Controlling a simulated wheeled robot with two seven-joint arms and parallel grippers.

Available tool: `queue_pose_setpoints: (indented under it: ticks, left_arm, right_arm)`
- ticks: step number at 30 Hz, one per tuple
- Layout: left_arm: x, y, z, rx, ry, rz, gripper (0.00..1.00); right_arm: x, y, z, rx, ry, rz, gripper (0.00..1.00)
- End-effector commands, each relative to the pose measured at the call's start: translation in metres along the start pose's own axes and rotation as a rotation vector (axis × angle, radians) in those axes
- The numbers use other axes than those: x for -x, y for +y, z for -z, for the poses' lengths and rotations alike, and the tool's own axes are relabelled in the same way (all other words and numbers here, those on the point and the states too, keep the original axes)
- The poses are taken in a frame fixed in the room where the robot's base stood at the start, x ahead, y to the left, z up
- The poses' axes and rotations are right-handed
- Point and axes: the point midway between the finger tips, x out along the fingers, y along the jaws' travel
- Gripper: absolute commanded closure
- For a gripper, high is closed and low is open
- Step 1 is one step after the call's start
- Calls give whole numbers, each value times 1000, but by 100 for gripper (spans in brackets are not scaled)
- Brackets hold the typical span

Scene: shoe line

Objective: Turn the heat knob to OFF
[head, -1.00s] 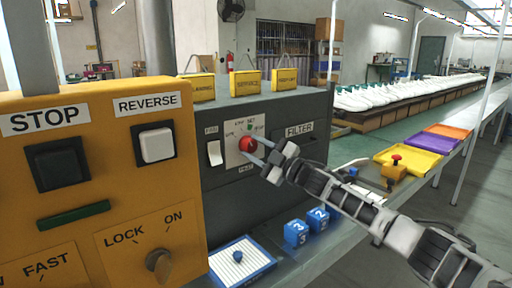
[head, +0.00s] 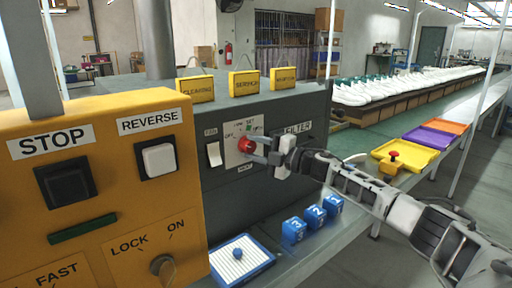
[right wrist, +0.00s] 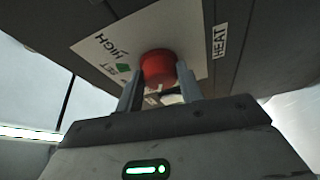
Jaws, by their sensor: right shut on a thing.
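The heat knob (head: 247,145) is red and round, on a white dial plate (head: 236,133) on the dark grey machine front. The plate carries small marks, with OFF toward its left. In the right wrist view the red knob (right wrist: 158,68) sits between my two fingers, with the labels HEAT and HIGH beside it. My right gripper (head: 254,152) is shut on the knob, reaching in from the right; it also shows in the right wrist view (right wrist: 160,88). Where the knob's pointer stands, I cannot tell. My left gripper is not in view.
A white FAN switch (head: 214,154) is left of the dial, and a FILTER panel (head: 293,140) is right of it. The yellow panel (head: 110,215) stands close at the left. Blue numbered cubes (head: 315,216) and a blue-rimmed tray (head: 268,260) lie below.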

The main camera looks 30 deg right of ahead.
Motion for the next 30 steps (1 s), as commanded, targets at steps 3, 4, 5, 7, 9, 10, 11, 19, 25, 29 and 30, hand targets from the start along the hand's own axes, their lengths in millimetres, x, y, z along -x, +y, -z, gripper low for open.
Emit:
queue_pose_setpoints:
  ticks: [3,4,5,7,9,10,11,19,25,29,30]
  left_arm:
    - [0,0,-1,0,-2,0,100]
    - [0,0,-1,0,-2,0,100]
    - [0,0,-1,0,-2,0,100]
    - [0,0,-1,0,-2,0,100]
    - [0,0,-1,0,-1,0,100]
    - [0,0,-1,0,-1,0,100]
    - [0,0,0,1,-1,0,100]
    - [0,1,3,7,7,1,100]
    - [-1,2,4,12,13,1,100]
    - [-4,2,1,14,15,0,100]
    - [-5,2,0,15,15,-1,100]
  right_arm:
    - [-1,6,0,7,-1,-9,85]
    - [-1,6,0,7,-1,-9,85]
    - [-1,6,0,7,-1,-9,85]
    - [-1,6,0,7,-1,-9,85]
    - [-1,6,0,7,-2,-9,85]
    - [-1,6,0,7,-1,-9,85]
    - [-1,6,0,7,-2,-9,85]
    - [-1,3,0,5,-1,-4,41]
    - [6,0,-1,5,-2,-1,41]
    - [27,-2,-1,7,-3,3,41]
    - [35,-3,-2,7,-3,4,41]
